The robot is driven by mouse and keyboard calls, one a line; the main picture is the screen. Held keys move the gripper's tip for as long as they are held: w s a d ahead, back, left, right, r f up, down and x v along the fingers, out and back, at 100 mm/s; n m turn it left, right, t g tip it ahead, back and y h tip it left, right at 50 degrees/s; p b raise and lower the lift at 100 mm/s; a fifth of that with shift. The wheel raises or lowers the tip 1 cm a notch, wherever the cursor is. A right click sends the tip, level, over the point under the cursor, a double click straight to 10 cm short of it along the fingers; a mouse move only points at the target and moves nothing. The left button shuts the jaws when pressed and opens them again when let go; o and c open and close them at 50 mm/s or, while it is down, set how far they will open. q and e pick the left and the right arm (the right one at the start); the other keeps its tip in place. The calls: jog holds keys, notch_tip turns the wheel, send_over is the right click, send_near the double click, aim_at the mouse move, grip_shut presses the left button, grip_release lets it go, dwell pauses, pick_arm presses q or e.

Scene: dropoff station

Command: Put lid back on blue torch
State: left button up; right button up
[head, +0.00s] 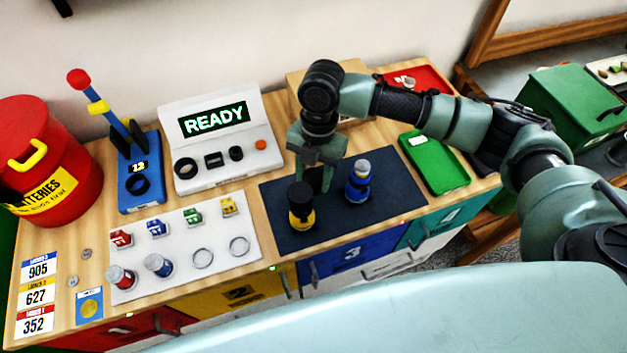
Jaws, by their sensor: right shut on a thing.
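The blue torch (357,186) stands upright on the dark mat (395,202), with a pale grey top showing. A yellow torch-like item with a black upper part (302,207) stands to its left on the mat. My right gripper (316,182) points down between the two, just behind the black-topped item. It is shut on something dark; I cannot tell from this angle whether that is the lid. The fingertips partly merge with the dark mat. No separate lid shows clearly. My left gripper is not in view.
A white tray (222,275) at left holds several small coloured pieces and two empty rings. Behind are a READY panel (218,145), a blue stand (140,180) and a red battery bin (60,165). A green tray (434,163) lies right of the mat.

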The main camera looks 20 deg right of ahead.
aim_at(320, 176)
notch_tip(320, 176, up, 18)
jog(key=b, duration=0.2)
jog(key=shift+f, duration=0.15)
jog(key=s+d+f+m+t, duration=0.1)
jog(key=s+d+f+m, duration=0.1)
jog(key=m, duration=1.1)
jog(key=s+d+f+m+t+h+b, duration=0.1)
jog(key=s+d+m+t, duration=0.1)
jog(key=m, duration=1.2)
jog(key=shift+d+f, duration=0.4)
jog(key=shift+d, duration=0.45)
